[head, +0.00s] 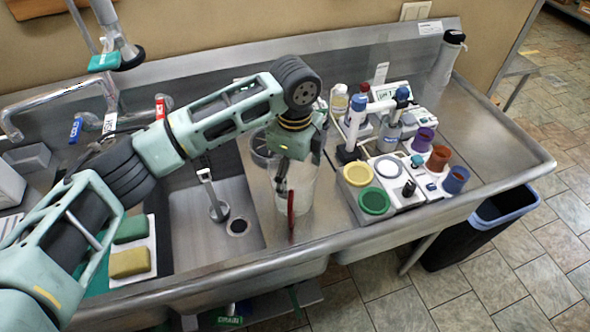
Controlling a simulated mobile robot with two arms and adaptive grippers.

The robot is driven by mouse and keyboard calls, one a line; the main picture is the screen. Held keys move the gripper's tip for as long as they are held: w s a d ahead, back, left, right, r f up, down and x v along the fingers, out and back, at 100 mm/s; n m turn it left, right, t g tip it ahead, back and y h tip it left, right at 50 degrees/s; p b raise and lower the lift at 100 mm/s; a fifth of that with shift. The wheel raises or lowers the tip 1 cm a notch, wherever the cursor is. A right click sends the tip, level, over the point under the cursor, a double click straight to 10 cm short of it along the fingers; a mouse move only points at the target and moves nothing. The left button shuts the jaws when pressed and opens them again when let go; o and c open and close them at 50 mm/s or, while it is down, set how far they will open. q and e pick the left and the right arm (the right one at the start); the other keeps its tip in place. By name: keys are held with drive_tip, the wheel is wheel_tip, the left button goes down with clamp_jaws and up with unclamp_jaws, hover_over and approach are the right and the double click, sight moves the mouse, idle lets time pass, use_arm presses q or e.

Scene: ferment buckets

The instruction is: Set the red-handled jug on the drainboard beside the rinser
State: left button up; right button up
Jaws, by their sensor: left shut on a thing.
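A clear jug (304,190) with a red handle (291,208) is at the near edge of the steel drainboard (258,182), just right of the sink basin. My left gripper (283,184) reaches down over the jug from above and is shut on it near the handle. The jug looks upright; whether its base touches the steel is hard to tell. A round grey rinser (262,145) sits on the drainboard just behind and left of the jug, partly hidden by my left arm. My right gripper is out of view.
A grey tray (404,203) with coloured cups, pots and bottles stands close to the jug's right. The sink basin (195,225) is to the left, and a sponge tray (140,272) lies farther left. A faucet (70,95) stands behind. The drainboard's far right (495,150) is clear.

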use_arm(q)
drive_tip(key=shift+f, duration=0.1)
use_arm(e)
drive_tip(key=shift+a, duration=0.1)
use_arm(q)
drive_tip(key=o, duration=1.5)
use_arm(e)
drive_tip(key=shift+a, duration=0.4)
use_arm(q)
drive_tip(key=shift+r+b, duration=1.65)
drive_tip(key=shift+r, duration=4.5)
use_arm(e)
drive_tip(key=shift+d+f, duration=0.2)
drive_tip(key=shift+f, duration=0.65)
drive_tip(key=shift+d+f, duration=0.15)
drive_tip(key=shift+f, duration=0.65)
use_arm(q)
drive_tip(key=shift+f, duration=0.1)
